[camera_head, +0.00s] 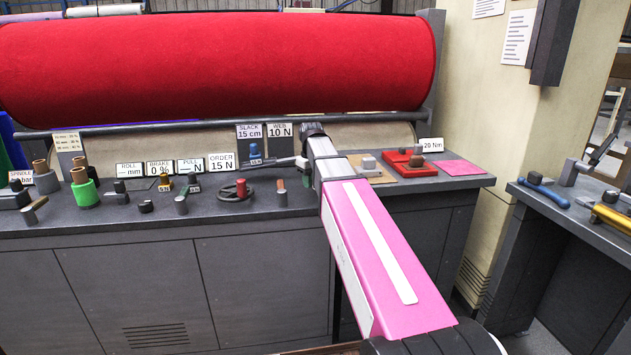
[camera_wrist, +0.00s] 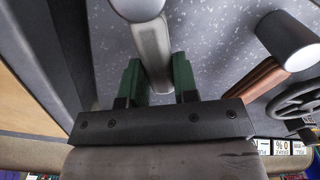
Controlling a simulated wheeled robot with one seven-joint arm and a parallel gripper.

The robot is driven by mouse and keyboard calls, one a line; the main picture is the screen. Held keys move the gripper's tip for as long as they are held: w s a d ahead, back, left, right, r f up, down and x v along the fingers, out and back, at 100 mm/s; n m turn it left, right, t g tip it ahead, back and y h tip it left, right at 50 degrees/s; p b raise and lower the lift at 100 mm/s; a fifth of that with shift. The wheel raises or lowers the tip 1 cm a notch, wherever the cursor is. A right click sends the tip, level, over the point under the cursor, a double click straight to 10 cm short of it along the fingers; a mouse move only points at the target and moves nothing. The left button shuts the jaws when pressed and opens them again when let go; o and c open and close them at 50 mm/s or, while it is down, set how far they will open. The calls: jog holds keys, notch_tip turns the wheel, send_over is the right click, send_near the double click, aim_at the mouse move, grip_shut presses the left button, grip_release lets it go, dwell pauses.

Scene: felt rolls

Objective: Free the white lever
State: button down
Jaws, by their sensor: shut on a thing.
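The white lever (camera_wrist: 152,50) is a pale grey-white shaft with a rounded end at the top edge of the wrist view. My gripper (camera_wrist: 158,78) has green fingers on either side of the shaft and is shut on it. The lever's base is hidden or out of frame. In the head view my pink and grey arm reaches over the bench and hides most of the grip. A small pale piece (camera_head: 302,163) shows beside the arm there, but I cannot tell whether it is the lever.
A wooden-handled post (camera_wrist: 262,78) and a black handwheel (camera_wrist: 295,98) stand close to the right of my gripper in the wrist view. The big red roll (camera_head: 220,65) lies behind the bench. A red block fixture (camera_head: 404,168) and pink felt (camera_head: 459,173) are right of my arm.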

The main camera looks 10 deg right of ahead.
jog(key=a+n, duration=0.1)
jog(key=s+n, duration=0.1)
jog(key=n, duration=0.1)
jog(key=shift+s+a+n, duration=0.2)
jog(key=shift+a+n, duration=0.1)
jog(key=shift+a, duration=0.05)
jog(key=shift+s+a+n, duration=0.3)
jog(key=shift+s+n, duration=0.05)
jog(key=shift+n, duration=0.4)
jog(key=shift+s+a+n, duration=0.25)
jog(key=shift+s+n, duration=0.05)
jog(key=shift+n, duration=0.45)
jog(key=c, duration=0.9)
grip_release()
jog(key=shift+r, duration=0.15)
notch_tip(320, 180, up, 10)
jog(key=shift+r, duration=0.25)
